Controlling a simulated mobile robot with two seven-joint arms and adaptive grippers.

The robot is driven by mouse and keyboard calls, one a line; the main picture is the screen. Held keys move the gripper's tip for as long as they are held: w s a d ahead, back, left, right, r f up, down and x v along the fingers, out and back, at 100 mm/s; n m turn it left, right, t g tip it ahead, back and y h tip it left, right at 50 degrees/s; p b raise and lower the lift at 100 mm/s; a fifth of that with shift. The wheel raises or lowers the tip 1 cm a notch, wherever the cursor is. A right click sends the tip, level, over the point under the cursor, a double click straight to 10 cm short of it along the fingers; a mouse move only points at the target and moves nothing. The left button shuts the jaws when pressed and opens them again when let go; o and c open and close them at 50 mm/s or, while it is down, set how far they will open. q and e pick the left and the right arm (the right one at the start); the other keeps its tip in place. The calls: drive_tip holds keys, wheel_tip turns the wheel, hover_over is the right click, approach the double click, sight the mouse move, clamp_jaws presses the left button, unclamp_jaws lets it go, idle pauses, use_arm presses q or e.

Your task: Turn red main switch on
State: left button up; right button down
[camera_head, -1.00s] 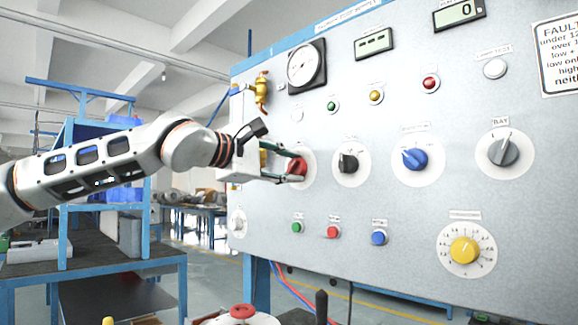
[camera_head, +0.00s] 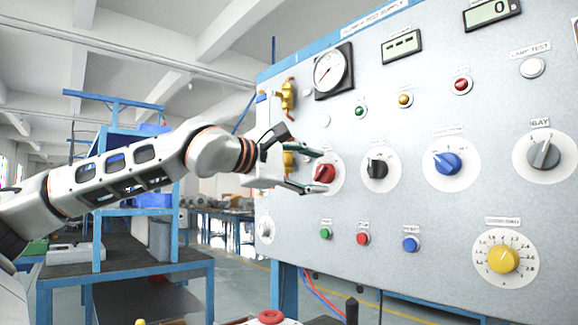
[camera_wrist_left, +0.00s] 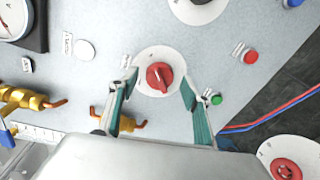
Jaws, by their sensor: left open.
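The red main switch (camera_head: 324,173) is a red knob on a round white plate at the left of the grey panel (camera_head: 440,110). In the left wrist view the red knob (camera_wrist_left: 159,76) sits between the two fingers and a little beyond their tips. My left gripper (camera_head: 318,170) is open and empty in front of the switch. Its fingers (camera_wrist_left: 158,90) stand apart on either side of the knob, with no contact that I can see. The knob's pointer looks tilted in the head view. My right gripper is not in view.
Black (camera_head: 377,169), blue (camera_head: 447,163) and grey (camera_head: 543,154) knobs sit to the right of the switch. Green (camera_head: 326,233), red (camera_head: 363,239) and blue (camera_head: 411,244) buttons are below. Yellow valve fittings (camera_head: 288,97) stick out at the panel's left edge, close to my gripper.

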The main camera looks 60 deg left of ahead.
use_arm(q)
drive_tip(key=s+d+r, duration=0.1)
drive_tip(key=s, duration=0.9)
drive_tip(key=shift+s, duration=0.35)
